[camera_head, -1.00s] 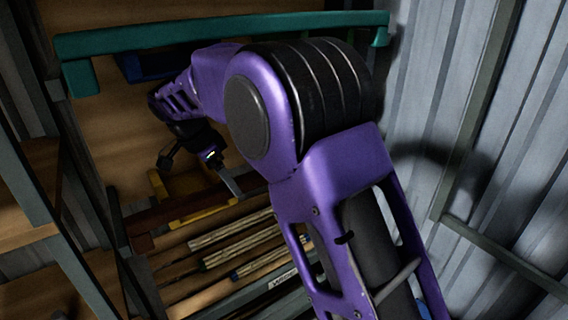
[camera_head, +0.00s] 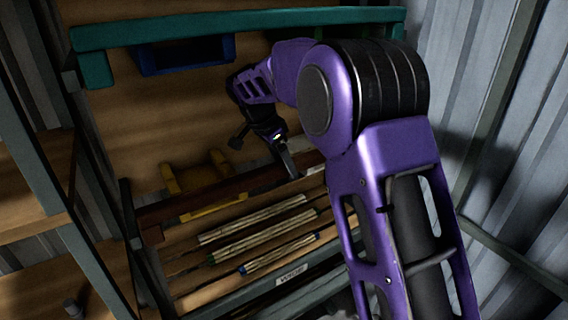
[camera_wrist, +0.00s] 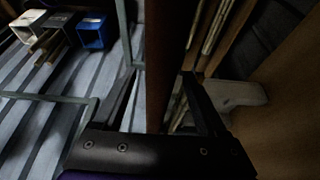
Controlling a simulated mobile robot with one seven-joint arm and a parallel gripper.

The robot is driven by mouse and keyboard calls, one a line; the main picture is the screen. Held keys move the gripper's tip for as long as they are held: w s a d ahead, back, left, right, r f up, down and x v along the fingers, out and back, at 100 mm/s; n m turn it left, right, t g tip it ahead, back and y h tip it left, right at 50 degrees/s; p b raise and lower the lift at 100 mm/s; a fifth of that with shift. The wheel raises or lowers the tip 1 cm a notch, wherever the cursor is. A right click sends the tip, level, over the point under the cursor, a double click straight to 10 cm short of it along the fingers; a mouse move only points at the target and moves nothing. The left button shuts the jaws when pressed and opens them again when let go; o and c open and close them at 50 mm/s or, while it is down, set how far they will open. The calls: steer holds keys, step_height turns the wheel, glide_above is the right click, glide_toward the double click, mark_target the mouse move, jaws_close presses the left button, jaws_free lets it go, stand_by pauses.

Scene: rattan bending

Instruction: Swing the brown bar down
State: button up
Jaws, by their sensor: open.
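The brown bar (camera_head: 222,192) lies across the shelf bay in the head view, sloping up from lower left to right. My gripper (camera_head: 290,172) is at the bar's right part, with a finger reaching down by it. In the wrist view the brown bar (camera_wrist: 164,60) runs away from the camera between the two fingers of my gripper (camera_wrist: 165,100). The fingers are apart, with a gap to the left of the bar; the bar is nearer the right finger. Whether either finger touches it, I cannot tell.
A teal bar (camera_head: 250,22) spans the top. A yellow bracket (camera_head: 198,178) stands behind the brown bar. Several rattan bundles (camera_head: 255,218) lie below it, above a labelled grey rail (camera_head: 318,274). The wrist view shows a blue box (camera_wrist: 92,34) and a white box (camera_wrist: 27,22).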

steer(key=shift+f, duration=0.2)
steer(key=shift+c, duration=0.2)
jaws_close()
stand_by(1.2)
